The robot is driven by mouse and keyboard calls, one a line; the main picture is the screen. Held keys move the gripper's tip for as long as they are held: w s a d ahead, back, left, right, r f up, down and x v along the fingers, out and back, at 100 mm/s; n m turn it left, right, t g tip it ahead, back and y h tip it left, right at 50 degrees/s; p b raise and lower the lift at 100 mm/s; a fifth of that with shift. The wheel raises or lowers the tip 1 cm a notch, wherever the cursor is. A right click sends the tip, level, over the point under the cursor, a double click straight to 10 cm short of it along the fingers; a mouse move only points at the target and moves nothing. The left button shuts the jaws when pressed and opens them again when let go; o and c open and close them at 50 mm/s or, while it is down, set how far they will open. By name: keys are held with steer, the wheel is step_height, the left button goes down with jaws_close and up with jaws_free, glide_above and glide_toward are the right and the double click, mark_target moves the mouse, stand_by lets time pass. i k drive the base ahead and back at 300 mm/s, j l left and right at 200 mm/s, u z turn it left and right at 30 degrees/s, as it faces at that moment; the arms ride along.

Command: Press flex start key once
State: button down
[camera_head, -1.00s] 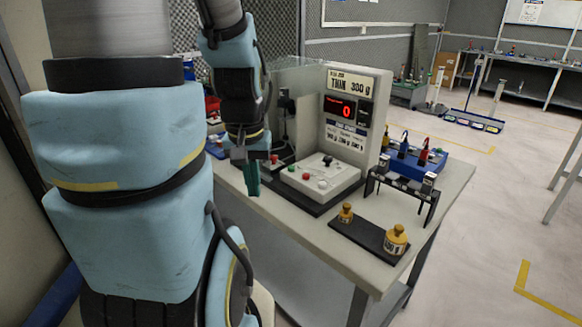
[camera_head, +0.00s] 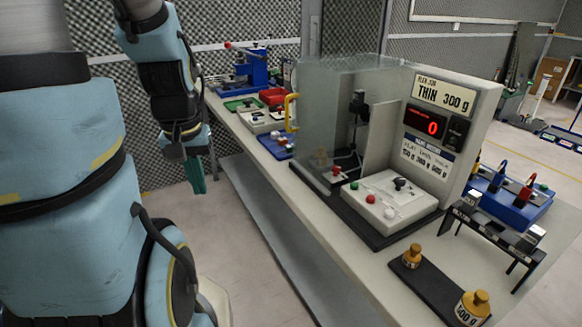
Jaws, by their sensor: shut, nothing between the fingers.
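A white control box (camera_head: 385,203) sits on a dark base on the bench. It bears a green button (camera_head: 354,186), a red button (camera_head: 371,199), a white button (camera_head: 389,213) and a black knob (camera_head: 400,183). I cannot read which of them is the flex start key. Behind it stands a panel (camera_head: 440,120) reading "THIN 300 g" with a red "0" display (camera_head: 424,123). My gripper (camera_head: 197,188) points down with its teal fingers shut and empty. It hangs left of the bench in the picture, well apart from the box and touching nothing.
A clear-walled enclosure (camera_head: 325,115) with a dark stand inside is left of the box. Brass weights (camera_head: 473,306) on a black plate, a small black rack (camera_head: 495,235) and a blue tray (camera_head: 512,205) are to the right. Open floor lies between my arm and the bench.

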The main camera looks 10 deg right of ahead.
mark_target(354, 187)
steer(key=k+l+u, duration=0.15)
steer(key=l+u, duration=0.15)
steer(key=u, duration=0.2)
steer(key=k+l+u, duration=0.15)
steer(key=u, duration=0.35)
steer(key=k+l+u, duration=0.2)
steer(key=u, duration=0.3)
steer(key=k+l+u, duration=0.15)
steer(key=k, duration=0.45)
steer(key=k+l+u, duration=0.2)
steer(key=k, duration=0.4)
